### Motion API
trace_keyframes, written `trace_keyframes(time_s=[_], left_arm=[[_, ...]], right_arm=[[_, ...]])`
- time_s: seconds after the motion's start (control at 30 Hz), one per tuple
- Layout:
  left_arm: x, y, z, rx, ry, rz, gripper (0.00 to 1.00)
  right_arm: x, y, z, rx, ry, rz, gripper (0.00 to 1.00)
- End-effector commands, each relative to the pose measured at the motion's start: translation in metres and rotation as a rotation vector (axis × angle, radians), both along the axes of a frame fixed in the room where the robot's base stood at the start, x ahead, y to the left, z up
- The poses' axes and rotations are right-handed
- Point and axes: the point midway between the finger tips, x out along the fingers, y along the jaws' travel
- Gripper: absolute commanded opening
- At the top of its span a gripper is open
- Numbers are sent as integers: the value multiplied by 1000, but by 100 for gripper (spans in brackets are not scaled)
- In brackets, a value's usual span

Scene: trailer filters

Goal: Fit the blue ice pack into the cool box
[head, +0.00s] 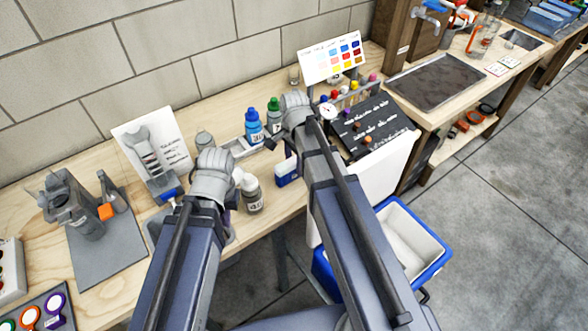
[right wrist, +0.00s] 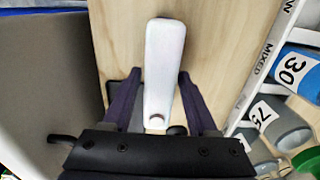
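The blue ice pack (head: 287,171) stands on the workbench near its front edge, with a blue body and a pale top in the head view. In the right wrist view its narrow white top (right wrist: 162,65) with a small knob lies between the two fingers of my right gripper (right wrist: 160,88). Those fingers are apart, with a gap showing at least on the right side. The cool box (head: 437,262), blue outside and white inside, stands open below the bench, its white lid (head: 375,180) raised. My left gripper (head: 212,178) is over the bench; its fingers are hidden behind the wrist.
A blue-capped bottle (head: 253,126) and a green-capped bottle (head: 274,113) stand behind the ice pack. A grey bottle (head: 252,194) stands near the front edge. A dark panel (head: 375,127) lies right of the ice pack. My right arm partly covers the cool box.

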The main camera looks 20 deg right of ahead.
Motion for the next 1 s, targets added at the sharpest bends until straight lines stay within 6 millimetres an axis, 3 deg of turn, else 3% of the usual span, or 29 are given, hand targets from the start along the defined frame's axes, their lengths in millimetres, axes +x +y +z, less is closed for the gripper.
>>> trace_keyframes(time_s=[0.07,0.5,1.0], left_arm=[[0,0,0,0,0,0,0],[0,0,0,0,0,0,0],[0,0,0,0,0,0,0]], right_arm=[[0,0,0,0,0,0,49],[0,0,0,0,0,0,0],[0,0,0,0,0,0,0]])
